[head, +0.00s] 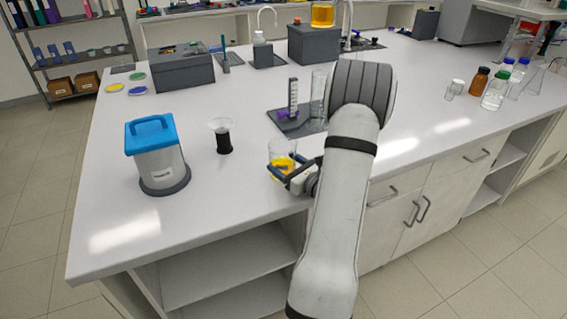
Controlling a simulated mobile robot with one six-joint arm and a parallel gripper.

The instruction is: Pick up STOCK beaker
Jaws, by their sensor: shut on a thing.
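A clear glass beaker with yellow liquid (281,158) is near the front edge of the white bench. I take it for the STOCK beaker, though no label can be read. My gripper (284,172) is shut on the beaker, with dark fingers around its lower part. My wrist and arm reach in from the right front and hide part of the bench behind. I cannot tell whether the beaker's base touches the bench.
A blue-lidded container (158,160) and a small black-and-white funnel piece (221,137) stand to the left. A dark tray (283,127) with a cylinder is behind the beaker. Several bottles, including a brown one (479,81), stand at right. The bench's left front is clear.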

